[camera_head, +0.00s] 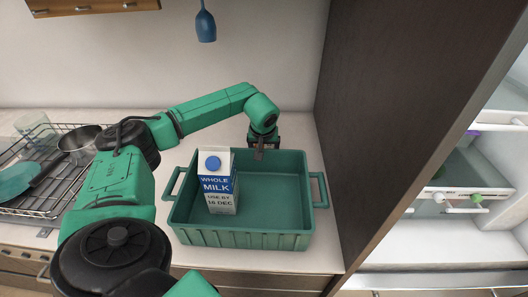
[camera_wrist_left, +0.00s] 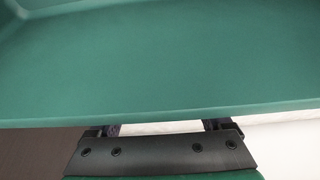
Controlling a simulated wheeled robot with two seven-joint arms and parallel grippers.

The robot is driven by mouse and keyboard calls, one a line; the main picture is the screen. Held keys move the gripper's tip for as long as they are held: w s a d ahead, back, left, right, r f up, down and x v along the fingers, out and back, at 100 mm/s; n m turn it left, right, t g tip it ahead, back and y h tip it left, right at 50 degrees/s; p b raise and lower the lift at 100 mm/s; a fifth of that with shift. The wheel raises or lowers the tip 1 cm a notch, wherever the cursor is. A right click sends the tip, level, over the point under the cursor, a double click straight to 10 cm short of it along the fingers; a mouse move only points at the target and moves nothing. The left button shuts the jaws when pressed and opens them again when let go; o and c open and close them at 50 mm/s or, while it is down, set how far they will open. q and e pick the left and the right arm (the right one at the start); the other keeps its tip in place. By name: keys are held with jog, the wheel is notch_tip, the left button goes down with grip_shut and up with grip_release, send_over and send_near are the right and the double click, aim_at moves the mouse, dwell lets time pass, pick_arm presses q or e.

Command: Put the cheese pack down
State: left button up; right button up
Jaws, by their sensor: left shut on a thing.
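My left gripper (camera_head: 259,152) is at the far rim of the green crate (camera_head: 240,241), pointing down. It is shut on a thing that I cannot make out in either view. In the left wrist view, the gripper's two fingers (camera_wrist_left: 163,128) stand apart, and their tips are hidden behind a green surface (camera_wrist_left: 160,65) in the crate's colour. I cannot identify a cheese pack in either view. My right gripper is not in view.
A whole milk carton (camera_head: 218,184) stands upright in the crate's left part; the crate's right part looks empty. A wire rack (camera_head: 45,208) with a pan (camera_head: 78,143) is at the left. A dark tall panel (camera_head: 375,120) rises close to the crate's right. An open fridge (camera_head: 460,200) is beyond it.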

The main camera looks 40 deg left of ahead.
pick_arm(q)
notch_tip(320, 180, up, 20)
jog(key=shift+r+b, duration=0.25)
jog(key=shift+b, duration=0.2)
